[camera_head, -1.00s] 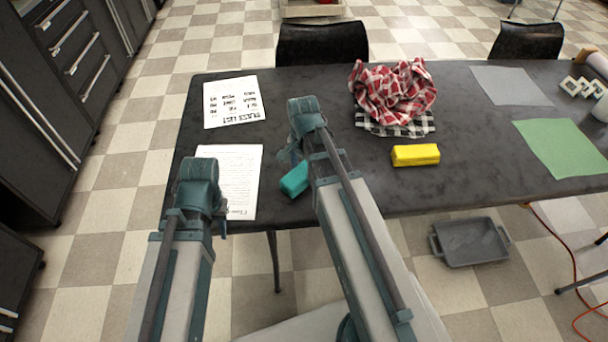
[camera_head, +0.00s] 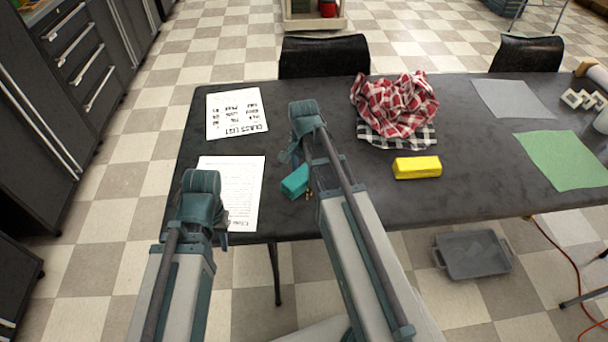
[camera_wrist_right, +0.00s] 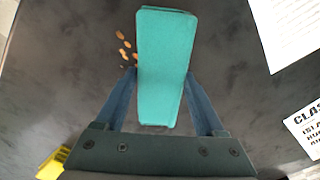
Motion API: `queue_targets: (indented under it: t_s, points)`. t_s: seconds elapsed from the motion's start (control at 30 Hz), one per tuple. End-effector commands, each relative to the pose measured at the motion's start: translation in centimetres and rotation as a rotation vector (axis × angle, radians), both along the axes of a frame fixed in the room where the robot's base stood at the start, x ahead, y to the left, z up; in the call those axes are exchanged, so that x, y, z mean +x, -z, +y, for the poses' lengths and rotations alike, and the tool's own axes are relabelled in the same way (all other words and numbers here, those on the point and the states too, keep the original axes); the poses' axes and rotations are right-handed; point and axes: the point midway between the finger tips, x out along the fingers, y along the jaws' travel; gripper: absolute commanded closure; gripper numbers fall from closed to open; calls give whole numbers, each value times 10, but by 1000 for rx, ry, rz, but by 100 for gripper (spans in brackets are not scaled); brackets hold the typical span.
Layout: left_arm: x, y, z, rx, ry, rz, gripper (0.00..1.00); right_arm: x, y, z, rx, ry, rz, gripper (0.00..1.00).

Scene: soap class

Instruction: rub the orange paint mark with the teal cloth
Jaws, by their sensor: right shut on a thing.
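The teal cloth (camera_head: 295,181) is a folded, block-like piece over the near left part of the dark table. It fills the middle of the right wrist view (camera_wrist_right: 166,55). My right gripper (camera_wrist_right: 162,76) is shut on it, with one finger on each side. Whether the cloth touches the table I cannot tell. The orange paint mark (camera_wrist_right: 125,48) shows as several small orange spots just left of the cloth; part may be hidden under it. In the head view the mark (camera_head: 309,192) is tiny, right of the cloth. My left gripper (camera_head: 222,222) is mostly hidden behind its arm.
Two printed sheets, the upper (camera_head: 235,112) and lower (camera_head: 230,190), lie left of the cloth. A yellow block (camera_head: 417,167) lies to the right, with a red checked cloth (camera_head: 395,103) behind it. A green sheet (camera_head: 563,160) lies far right. Bare table surrounds the yellow block.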

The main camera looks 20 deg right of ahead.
Motion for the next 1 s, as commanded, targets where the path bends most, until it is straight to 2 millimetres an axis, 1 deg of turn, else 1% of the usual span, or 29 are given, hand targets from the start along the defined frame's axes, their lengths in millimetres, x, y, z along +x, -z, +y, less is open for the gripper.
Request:
queue_targets:
  t_s: [0.03,0.2,0.37,0.6,0.77,1.0]
  points:
    - [0,0,0,0,0,0,65,6,0,-1,0,0,-1,73]
    - [0,-1,0,0,0,0,65,21,-1,-5,0,1,-1,73]
    - [0,-2,0,0,0,0,65,28,-2,-7,0,0,-1,73]
    - [0,3,0,0,0,0,65,27,3,-7,0,0,0,73]
    - [0,2,0,0,0,0,65,25,2,-7,0,0,1,73]
    - [0,1,0,0,0,0,65,7,1,-2,1,0,3,73]
